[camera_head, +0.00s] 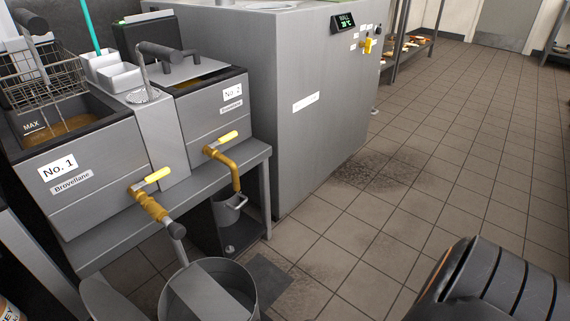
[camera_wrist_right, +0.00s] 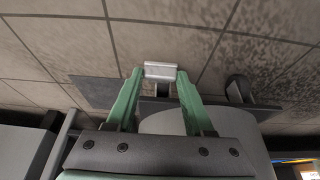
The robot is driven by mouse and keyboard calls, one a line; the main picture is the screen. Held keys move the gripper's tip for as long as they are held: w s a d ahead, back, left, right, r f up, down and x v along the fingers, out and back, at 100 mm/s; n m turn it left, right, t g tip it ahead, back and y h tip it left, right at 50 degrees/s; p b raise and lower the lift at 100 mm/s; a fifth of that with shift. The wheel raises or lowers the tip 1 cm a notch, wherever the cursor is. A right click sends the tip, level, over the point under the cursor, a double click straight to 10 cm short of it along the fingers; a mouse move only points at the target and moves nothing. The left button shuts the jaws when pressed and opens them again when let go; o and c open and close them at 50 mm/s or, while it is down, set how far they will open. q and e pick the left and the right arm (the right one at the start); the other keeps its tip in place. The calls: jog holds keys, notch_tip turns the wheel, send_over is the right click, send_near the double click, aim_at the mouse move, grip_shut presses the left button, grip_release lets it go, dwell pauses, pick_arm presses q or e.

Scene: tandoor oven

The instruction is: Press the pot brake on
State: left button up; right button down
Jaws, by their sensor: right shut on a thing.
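A grey round open pot (camera_head: 250,294) stands on the floor below the fryers, with a flat grey band across its top. My right gripper (camera_wrist_right: 160,72) has two green fingers, shut on a small light grey metal block (camera_wrist_right: 160,70) just above the tiled floor. A dark stem shows under the block. I cannot tell whether this block is the pot's brake. A rounded grey surface (camera_wrist_right: 165,123) lies behind the fingers, partly hidden by the gripper body. The right gripper does not show in the head view, and my left gripper is in neither view.
Fryers No. 1 (camera_head: 95,185) and No. 2 (camera_head: 212,110) stand at the left, with yellow-handled valves (camera_head: 150,180). A smaller metal container (camera_head: 228,208) sits under fryer No. 2. A large grey cabinet (camera_head: 300,130) stands behind. Tiled floor (camera_head: 440,170) is open to the right.

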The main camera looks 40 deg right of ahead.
jog(key=shift+s+f, duration=0.15)
dwell(0.3)
jog(key=shift+s+a+f+t, duration=0.15)
jog(key=shift+s+f+t, duration=0.25)
jog(key=shift+f+t, duration=0.2)
jog(key=shift+s+a+f+t, duration=0.15)
jog(key=shift+s+f+t, duration=0.3)
jog(key=shift+t, duration=0.15)
jog(key=shift+w+d+r, duration=0.1)
jog(key=c, duration=0.7)
grip_release()
jog(key=o, duration=0.4)
jog(key=shift+d, duration=0.1)
jog(key=shift+w+d, duration=0.1)
jog(key=shift+w, duration=0.05)
jog(key=shift+r, duration=0.15)
